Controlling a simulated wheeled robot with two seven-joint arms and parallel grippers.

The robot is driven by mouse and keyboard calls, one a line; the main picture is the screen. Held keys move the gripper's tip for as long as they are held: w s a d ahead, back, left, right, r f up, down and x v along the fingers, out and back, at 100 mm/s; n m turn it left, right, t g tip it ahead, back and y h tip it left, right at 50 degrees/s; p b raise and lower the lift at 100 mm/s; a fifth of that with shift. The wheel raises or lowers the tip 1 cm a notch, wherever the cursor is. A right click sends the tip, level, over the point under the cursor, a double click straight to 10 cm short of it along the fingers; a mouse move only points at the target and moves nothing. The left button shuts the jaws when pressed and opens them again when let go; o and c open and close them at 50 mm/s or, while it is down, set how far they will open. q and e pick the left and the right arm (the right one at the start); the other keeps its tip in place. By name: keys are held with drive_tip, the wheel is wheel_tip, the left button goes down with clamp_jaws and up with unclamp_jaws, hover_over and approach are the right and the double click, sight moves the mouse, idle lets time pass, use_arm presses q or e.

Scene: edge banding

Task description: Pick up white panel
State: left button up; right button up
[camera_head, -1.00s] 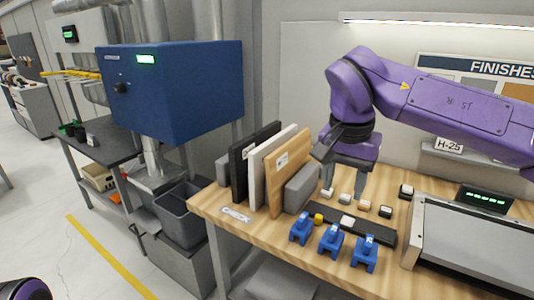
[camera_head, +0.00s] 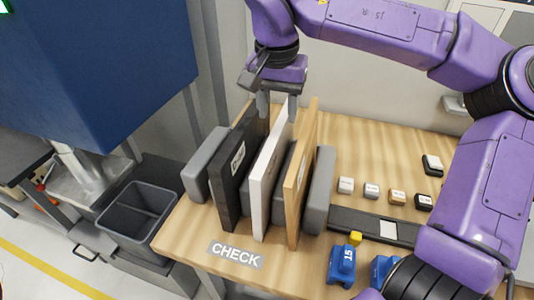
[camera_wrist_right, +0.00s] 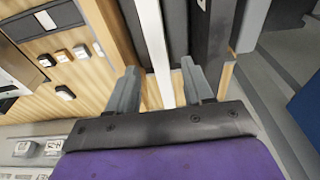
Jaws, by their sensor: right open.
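The white panel (camera_head: 268,175) stands upright on edge in the rack on the wooden bench, between a black panel (camera_head: 232,170) and a wood-toned panel (camera_head: 301,180). My right gripper (camera_head: 278,110) points down at the panel's far upper end, its fingers open. In the right wrist view the white panel (camera_wrist_right: 154,45) runs between the two fingers of the right gripper (camera_wrist_right: 160,88), with a gap visible on both sides. My left gripper is not in view.
Grey divider blocks (camera_head: 318,190) stand between and beside the panels. A CHECK label (camera_head: 235,254) lies in front. Blue clamp-like pieces (camera_head: 342,265) and several small blocks (camera_head: 371,190) sit to the right. A grey bin (camera_head: 138,215) and blue machine (camera_head: 100,70) are left.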

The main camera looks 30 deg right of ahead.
sight(278, 127)
drive_tip(key=shift+s+d+f, duration=0.15)
drive_tip(key=shift+s+f, duration=0.15)
drive_tip(key=shift+f, duration=0.3)
drive_tip(key=shift+s+d+f, duration=0.1)
drive_tip(key=shift+s+f, duration=0.15)
drive_tip(key=shift+f, duration=0.3)
drive_tip(key=f, duration=0.1)
drive_tip(key=w+f, duration=0.1)
drive_tip(key=f, duration=0.3)
drive_tip(key=shift+w+d+f+p, duration=0.1)
drive_tip(key=shift+w+f+p, duration=0.1)
drive_tip(key=shift+w+p, duration=0.15)
drive_tip(key=shift+f, duration=0.15)
drive_tip(key=shift+s, duration=0.15)
clamp_jaws()
